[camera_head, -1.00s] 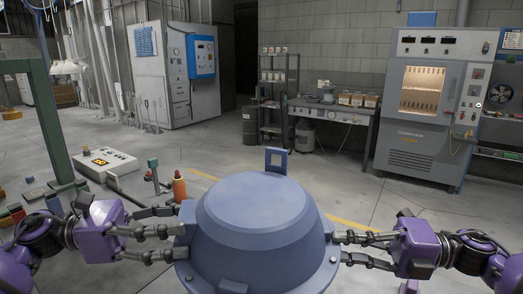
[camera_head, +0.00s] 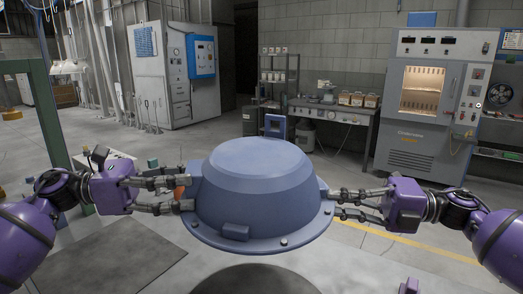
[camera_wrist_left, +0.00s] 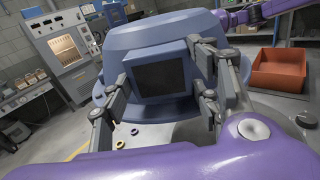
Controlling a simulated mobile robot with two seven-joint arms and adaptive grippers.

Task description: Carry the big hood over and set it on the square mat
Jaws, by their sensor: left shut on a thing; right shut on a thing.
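The big hood (camera_head: 258,190) is a blue-grey dome with a wide bolted flange. It hangs upright between my two grippers, above the floor. My left gripper (camera_head: 188,193) is shut on its left side. In the left wrist view, the fingers stand on either side of a dark-faced square block (camera_wrist_left: 160,76) on the hood (camera_wrist_left: 145,38). My right gripper (camera_head: 337,205) is shut on the hood's right side; the exact contact is hard to see. A dark square mat (camera_head: 105,255) lies on the floor at the lower left, left of the hood.
A dark round patch (camera_head: 265,283) lies below the hood at the bottom edge. A workbench (camera_head: 340,115) and a grey oven cabinet (camera_head: 425,150) stand at the back. An orange bin (camera_wrist_left: 279,70) shows in the left wrist view.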

